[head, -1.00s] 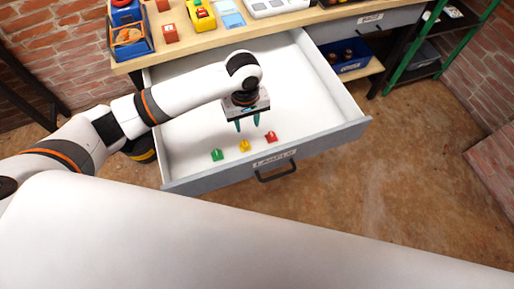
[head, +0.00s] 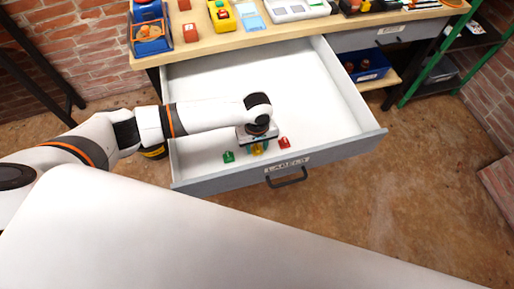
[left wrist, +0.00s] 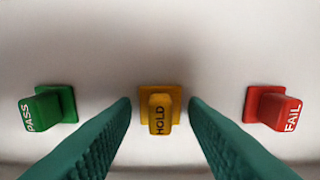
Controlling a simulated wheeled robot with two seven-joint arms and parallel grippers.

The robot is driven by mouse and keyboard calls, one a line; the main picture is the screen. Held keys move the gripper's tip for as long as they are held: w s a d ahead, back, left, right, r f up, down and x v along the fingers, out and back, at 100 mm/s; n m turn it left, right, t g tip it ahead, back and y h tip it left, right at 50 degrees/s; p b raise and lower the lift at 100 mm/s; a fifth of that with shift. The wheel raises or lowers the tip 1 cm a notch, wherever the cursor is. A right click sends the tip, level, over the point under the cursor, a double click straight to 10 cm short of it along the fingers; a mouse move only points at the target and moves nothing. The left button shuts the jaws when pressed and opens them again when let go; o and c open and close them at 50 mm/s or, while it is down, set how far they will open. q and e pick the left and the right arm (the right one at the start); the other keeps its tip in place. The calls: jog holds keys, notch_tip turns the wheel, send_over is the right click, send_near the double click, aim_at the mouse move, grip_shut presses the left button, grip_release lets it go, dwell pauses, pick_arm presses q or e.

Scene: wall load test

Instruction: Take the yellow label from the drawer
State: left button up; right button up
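The yellow label (left wrist: 160,112), marked HOLD, stands on the white floor of the open drawer (head: 330,100). In the head view the yellow label (head: 257,149) shows just under my left gripper (head: 257,145) and is partly hidden by it. In the left wrist view my left gripper (left wrist: 160,118) is open, with one teal finger on each side of the yellow label and gaps between. A green label (left wrist: 48,107), marked PASS, is to the left. A red label (left wrist: 272,107), marked FAIL, is to the right. My right gripper is not in view.
The drawer front with its dark handle (head: 287,177) is nearest. The wooden workbench (head: 285,31) above carries a blue bin (head: 151,38) and several other items. Another blue bin (head: 368,73) stands on a shelf at right.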

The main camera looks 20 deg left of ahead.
pick_arm(q)
jog(key=shift+c, duration=0.6)
grip_shut()
jog(key=shift+r, duration=0.1)
